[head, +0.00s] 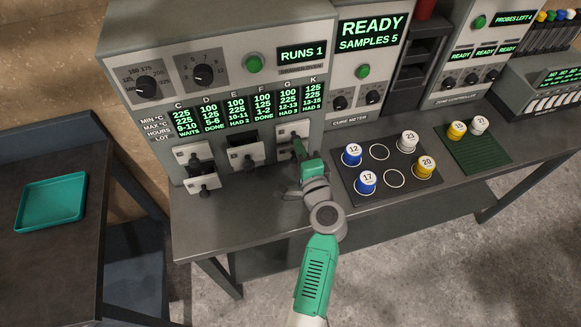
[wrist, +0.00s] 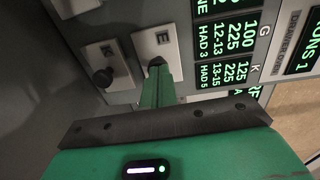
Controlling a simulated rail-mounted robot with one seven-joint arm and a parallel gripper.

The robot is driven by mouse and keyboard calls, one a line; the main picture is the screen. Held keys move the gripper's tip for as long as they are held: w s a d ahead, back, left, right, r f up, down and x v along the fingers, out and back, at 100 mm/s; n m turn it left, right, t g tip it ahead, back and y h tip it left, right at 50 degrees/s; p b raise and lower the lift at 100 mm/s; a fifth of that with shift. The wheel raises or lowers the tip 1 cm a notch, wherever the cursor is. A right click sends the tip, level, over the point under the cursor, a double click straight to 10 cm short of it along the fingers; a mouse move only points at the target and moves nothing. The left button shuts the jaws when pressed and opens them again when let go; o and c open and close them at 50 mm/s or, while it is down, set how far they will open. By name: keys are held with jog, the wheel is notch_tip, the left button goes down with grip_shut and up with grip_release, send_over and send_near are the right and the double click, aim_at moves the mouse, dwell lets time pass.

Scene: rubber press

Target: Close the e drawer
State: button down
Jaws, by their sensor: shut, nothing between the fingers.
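A drawer with a black knob (wrist: 104,74) is beside it in the wrist view. The middle drawer (head: 245,155) and lower left drawer (head: 204,182) have dark knobs sticking out. A dark mat (head: 400,160) with several numbered cups lies to the right.

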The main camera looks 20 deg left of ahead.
jog(key=shift+s+f, duration=0.1)
jog(key=shift+f, duration=0.3)
jog(key=r+p+v, duration=0.1)
jog(key=p+v, duration=0.1)
jog(key=v, duration=1.2)
